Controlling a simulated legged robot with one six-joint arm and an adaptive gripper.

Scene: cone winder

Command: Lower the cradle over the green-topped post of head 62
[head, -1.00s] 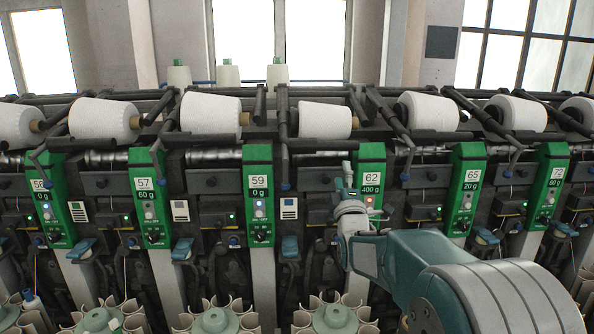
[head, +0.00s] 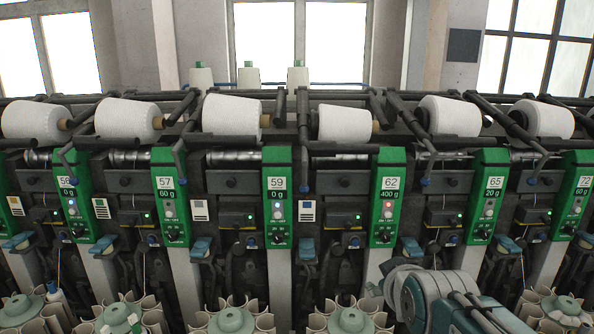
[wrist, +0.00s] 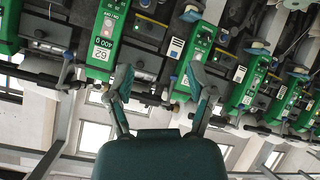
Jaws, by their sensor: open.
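Head 62 has a green panel (head: 389,196) on top of a pale post (head: 377,266), right of centre in the head view. Its display reads 400 g and a red light glows. A white cone (head: 345,122) sits in a dark cradle up and left of the panel, with a dark bar (head: 345,148) below it. I cannot tell how far this cradle is raised. In the wrist view, turned upside down, panel 62 (wrist: 103,38) is left of my gripper (wrist: 163,87). The gripper is open and empty, its fingers apart. The head view does not show the fingertips clearly.
Similar green panels flank it: 59 (head: 277,197) at left and 65 (head: 485,195) at right, each with cones and dark arms above. Round pale-green holders (head: 350,320) line the bottom. My arm fills the lower right. Windows stand behind.

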